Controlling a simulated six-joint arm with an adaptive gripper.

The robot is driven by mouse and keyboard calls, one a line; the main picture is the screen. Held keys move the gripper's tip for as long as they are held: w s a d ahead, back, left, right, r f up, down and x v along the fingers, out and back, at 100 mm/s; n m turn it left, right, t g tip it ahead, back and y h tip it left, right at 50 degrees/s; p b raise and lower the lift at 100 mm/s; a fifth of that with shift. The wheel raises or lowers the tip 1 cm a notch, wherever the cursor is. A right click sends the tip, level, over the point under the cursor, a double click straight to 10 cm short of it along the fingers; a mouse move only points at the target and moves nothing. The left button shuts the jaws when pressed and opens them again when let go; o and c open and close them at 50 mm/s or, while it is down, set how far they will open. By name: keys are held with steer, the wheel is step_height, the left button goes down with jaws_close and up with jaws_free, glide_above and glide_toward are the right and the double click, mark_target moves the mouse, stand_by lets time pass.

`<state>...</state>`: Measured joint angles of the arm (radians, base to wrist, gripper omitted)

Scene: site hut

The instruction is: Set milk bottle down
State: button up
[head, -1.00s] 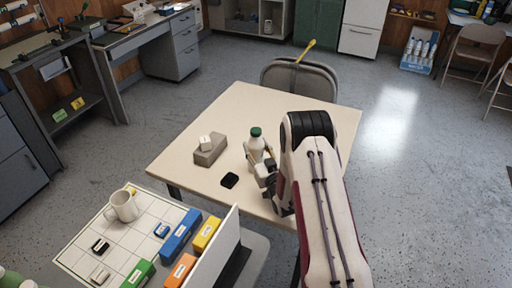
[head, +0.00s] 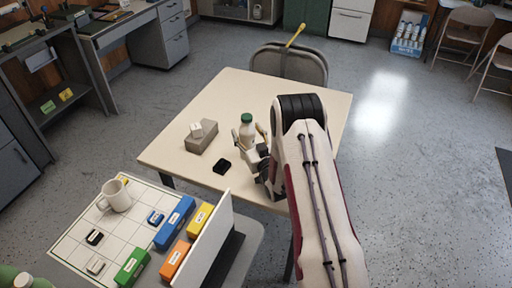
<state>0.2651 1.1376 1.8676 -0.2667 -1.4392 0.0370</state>
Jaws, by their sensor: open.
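The milk bottle (head: 247,131), white with a green cap, stands upright on the cream table (head: 225,95). My gripper (head: 252,140) is open at the near side of the bottle, with one finger to its left and one to its right. The bottle's lower part is partly hidden by the gripper, so I cannot tell whether a finger touches it.
A grey block (head: 202,141) with a small white cube (head: 196,130) on it stands left of the bottle. A gridded board (head: 72,232) holds a mug (head: 116,196) and coloured blocks. The table's far part is clear.

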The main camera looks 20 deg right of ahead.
steer(key=s, duration=1.2)
steer(key=shift+w, duration=0.1)
stand_by(0.6)
step_height(320, 180, up, 10)
steer(key=w+a+n+g, duration=0.1)
steer(key=w+a+g, duration=0.1)
steer(key=w+g, duration=0.1)
steer(key=s+a+r+g+h, duration=0.1)
steer(key=s+a+r+g, duration=0.15)
steer(key=s+r, duration=0.55)
steer(key=s+a+r+g, duration=0.2)
steer(key=s, duration=0.8)
steer(key=s+a+r+g, duration=0.2)
steer(key=s+a+r, duration=0.1)
steer(key=s, duration=0.8)
steer(key=s+a+r+m+g+y, duration=0.1)
steer(key=s+a+r+g, duration=0.1)
steer(key=s, duration=0.8)
steer(key=shift+s+a+r+g, duration=0.25)
steer(key=shift+s+g, duration=0.05)
steer(key=shift+g, duration=0.15)
